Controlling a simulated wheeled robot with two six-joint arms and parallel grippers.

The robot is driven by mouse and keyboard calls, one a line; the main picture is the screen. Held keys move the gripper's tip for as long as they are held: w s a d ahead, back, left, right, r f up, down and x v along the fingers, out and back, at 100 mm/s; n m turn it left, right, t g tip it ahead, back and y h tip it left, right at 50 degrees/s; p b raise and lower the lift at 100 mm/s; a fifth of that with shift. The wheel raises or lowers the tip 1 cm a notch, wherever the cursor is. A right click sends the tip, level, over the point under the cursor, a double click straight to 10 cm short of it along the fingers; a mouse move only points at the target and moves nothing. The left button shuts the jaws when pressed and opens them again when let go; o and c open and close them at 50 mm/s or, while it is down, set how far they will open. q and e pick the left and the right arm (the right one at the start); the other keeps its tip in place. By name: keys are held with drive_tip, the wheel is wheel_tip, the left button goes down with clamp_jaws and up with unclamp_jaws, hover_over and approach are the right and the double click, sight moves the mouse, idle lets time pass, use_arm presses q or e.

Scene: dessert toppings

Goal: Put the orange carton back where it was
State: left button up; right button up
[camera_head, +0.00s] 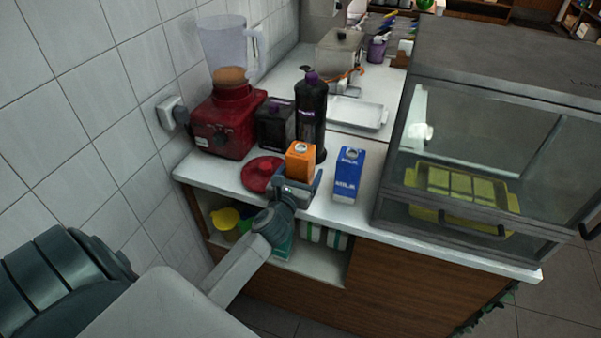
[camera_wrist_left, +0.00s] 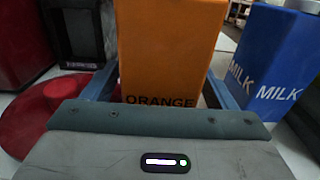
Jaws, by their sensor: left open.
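The orange carton (camera_head: 300,160) stands upright on the white counter near its front edge. It fills the middle of the left wrist view (camera_wrist_left: 170,45), with the word ORANGE at its bottom. My left gripper (camera_head: 297,182) is open, with one finger on each side of the carton. I cannot tell whether the fingers touch it. The carton's lower part is hidden behind the gripper in the head view. My right gripper is not in view.
A blue milk carton (camera_head: 347,176) stands close on the right, and a red lid (camera_head: 259,174) lies on the left. Behind are a black bottle (camera_head: 311,112), a dark box (camera_head: 275,125) and a red blender (camera_head: 226,123). A glass display case (camera_head: 470,150) stands at right.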

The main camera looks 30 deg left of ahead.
use_arm(q)
drive_tip(key=b+v, duration=0.2)
drive_tip(key=v, duration=1)
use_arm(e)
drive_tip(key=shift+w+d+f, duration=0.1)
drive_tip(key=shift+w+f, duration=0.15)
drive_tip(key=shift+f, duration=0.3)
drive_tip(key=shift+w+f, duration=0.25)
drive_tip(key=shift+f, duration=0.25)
use_arm(q)
drive_tip(key=shift+a, duration=0.1)
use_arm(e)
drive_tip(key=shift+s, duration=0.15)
